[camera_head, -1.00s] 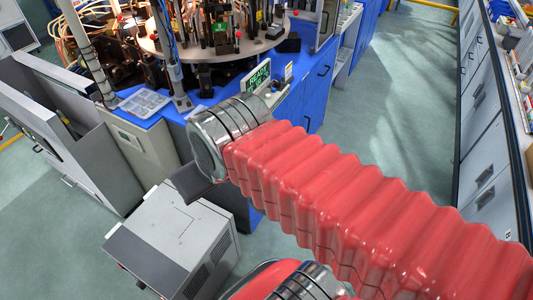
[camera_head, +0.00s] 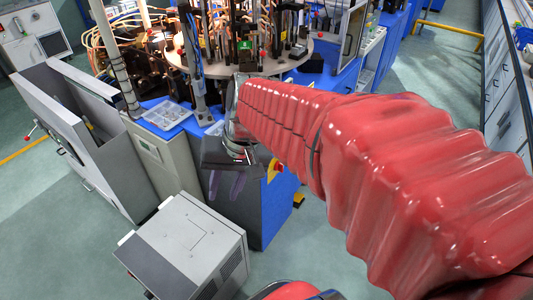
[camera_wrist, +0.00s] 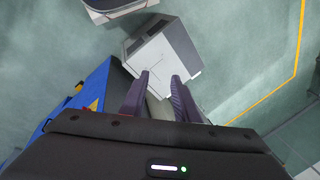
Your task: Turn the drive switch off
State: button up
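My gripper (camera_head: 227,185) hangs at the front left corner of the blue machine cabinet, pointing down. In the wrist view my gripper (camera_wrist: 160,85) has its two dark purple fingers apart with nothing between them. A small red and yellow control (camera_head: 276,169) is on the blue cabinet, just right of the gripper. A yellow patch (camera_wrist: 94,105) and a small red part (camera_wrist: 79,88) show left of the fingers in the wrist view. I cannot tell whether either is the drive switch, or what position a switch is in. My arm hides part of the cabinet top.
A grey box unit (camera_head: 190,245) stands on the floor below the gripper; it also shows ahead of the fingers (camera_wrist: 165,50). A tall grey cabinet (camera_head: 150,150) and a clear parts tray (camera_head: 167,115) are on the left. The round machine table (camera_head: 225,70) is behind.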

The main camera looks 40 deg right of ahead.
jog(key=w+d+f+m+y, duration=0.5)
jog(key=w+d+f+m, duration=0.2)
jog(key=w+d, duration=0.15)
jog(key=m+t+h, duration=0.1)
jog(key=m+t, duration=1.4)
jog(key=m, duration=0.5)
send_near(283, 168)
jog(key=v, duration=0.6)
jog(key=shift+r, duration=0.2)
jog(key=x, duration=1.4)
jog(key=shift+d+f, duration=0.1)
jog(key=shift+f, duration=0.2)
jog(key=shift+c, duration=0.4)
